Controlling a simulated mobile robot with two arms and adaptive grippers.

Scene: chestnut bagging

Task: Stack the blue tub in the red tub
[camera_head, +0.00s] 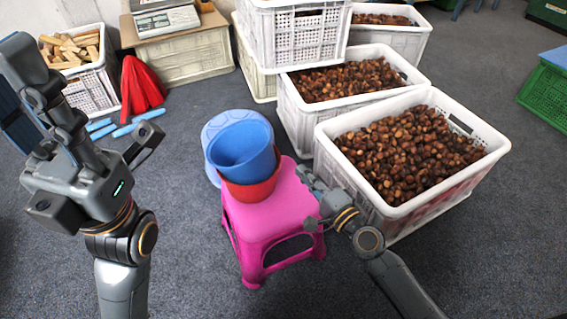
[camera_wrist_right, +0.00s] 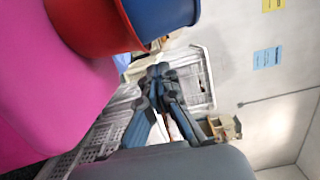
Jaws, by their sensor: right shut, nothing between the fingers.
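The blue tub (camera_head: 243,148) sits nested in the red tub (camera_head: 250,190), its rim leaning a little to one side. The red tub stands on the pink stool (camera_head: 272,215), and its lower part shows below the blue one. Both also show at the top of the right wrist view, the red tub (camera_wrist_right: 95,30) and the blue tub (camera_wrist_right: 165,15). My right gripper (camera_head: 306,180) is shut and empty, to the right of the tubs over the stool's edge. Its closed fingers (camera_wrist_right: 160,75) show in the wrist view. My left gripper (camera_head: 75,120) is raised at the left, apart from the tubs; its finger gap is unclear.
A light blue round thing (camera_head: 213,133) is behind the tubs. White crates of chestnuts (camera_head: 420,200) stand close to the right of the stool. Floor in front is clear.

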